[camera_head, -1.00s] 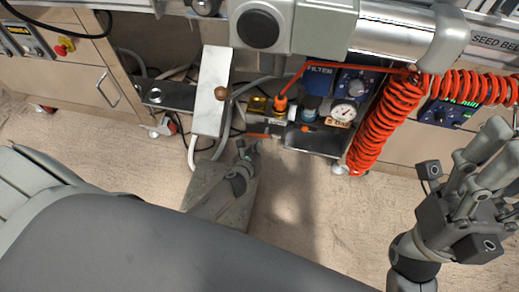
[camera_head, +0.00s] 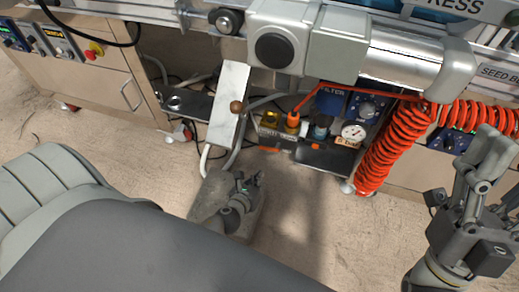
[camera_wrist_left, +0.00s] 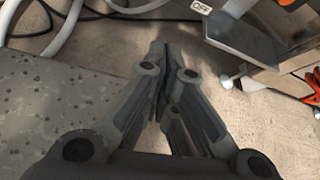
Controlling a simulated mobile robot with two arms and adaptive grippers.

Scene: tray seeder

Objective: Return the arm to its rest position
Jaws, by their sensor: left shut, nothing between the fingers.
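My left gripper (camera_head: 254,180) is low in the middle of the head view, above a grey speckled slab on the floor. In the left wrist view its fingers (camera_wrist_left: 162,50) meet at the tips, with nothing between them. The slab (camera_wrist_left: 60,110) fills the left of that view. My right gripper (camera_head: 488,150) is at the right edge of the head view with its fingers pointing up. How far its fingers are apart is unclear.
The machine's white lever plate (camera_head: 229,95) with a brown knob, a pressure gauge (camera_head: 353,132) and a coiled red hose (camera_head: 392,150) are just beyond my left gripper. Grey hoses hang near the slab. Bare floor (camera_head: 305,215) lies to the right of the slab.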

